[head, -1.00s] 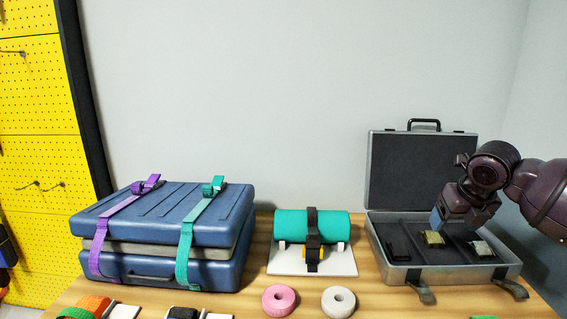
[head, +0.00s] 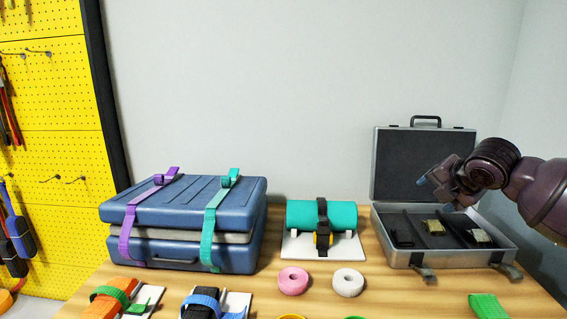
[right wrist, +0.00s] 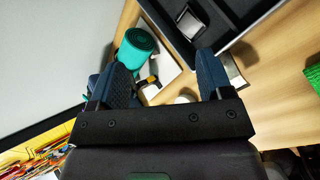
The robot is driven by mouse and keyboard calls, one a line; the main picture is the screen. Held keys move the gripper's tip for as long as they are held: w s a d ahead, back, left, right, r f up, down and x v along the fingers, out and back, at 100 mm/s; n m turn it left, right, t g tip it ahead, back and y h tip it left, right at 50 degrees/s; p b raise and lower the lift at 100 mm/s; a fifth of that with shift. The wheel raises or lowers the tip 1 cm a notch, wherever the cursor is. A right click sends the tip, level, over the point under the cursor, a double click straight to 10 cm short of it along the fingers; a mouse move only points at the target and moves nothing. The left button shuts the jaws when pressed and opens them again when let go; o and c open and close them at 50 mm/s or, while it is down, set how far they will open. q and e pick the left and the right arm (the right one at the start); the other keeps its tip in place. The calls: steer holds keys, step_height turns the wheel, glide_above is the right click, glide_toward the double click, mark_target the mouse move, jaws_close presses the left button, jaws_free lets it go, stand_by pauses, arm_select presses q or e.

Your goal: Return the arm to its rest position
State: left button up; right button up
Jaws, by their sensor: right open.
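My right gripper (head: 424,182) is in the head view at the right, raised above the left part of the open grey case (head: 400,257). Its arm comes in from the right edge. In the right wrist view its two blue-grey fingers (right wrist: 163,82) are spread apart with nothing between them. The case holds a dark item and two buckle-like pieces, one in the middle compartment (head: 433,227) and one at the right (head: 479,236). My left gripper is not in the head view.
Left of the case, a teal roll (head: 297,214) is strapped on a white stand. Pink (head: 293,281) and white (head: 348,282) rolls lie in front. Blue stacked cases (head: 185,205) with purple and teal straps stand left. Strap bundles line the front. A yellow pegboard (head: 50,150) is far left.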

steer(key=s+a+r+m+t+y+p, duration=0.1)
steer(key=a+r+m+t+y+p, duration=0.25)
steer(key=a+m, duration=0.35)
steer(key=s+a+f+m+t+y+p, duration=0.1)
steer(key=s+a+f+m+t+p, duration=0.25)
steer(key=s+m+p, duration=0.35)
arm_select(q)
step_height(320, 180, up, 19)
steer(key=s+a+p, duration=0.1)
steer(key=p, duration=1)
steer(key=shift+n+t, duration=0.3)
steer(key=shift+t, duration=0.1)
arm_select(e)
steer(key=s+d+f+m+g+h, duration=0.1)
steer(key=s+f+m, duration=0.2)
steer(key=s, duration=0.9)
steer(key=s+d+f+m+g+h, duration=0.1)
steer(key=s+f+m, duration=0.3)
steer(key=s+f, duration=0.6)
steer(key=s+d+f+m+g+h, duration=0.2)
steer(key=s+f, duration=0.5)
steer(key=s, duration=0.7)
steer(key=shift+s+f+m+g+h, duration=0.25)
steer(key=shift+m+g+h, duration=0.45)
steer(key=shift+m, duration=0.3)
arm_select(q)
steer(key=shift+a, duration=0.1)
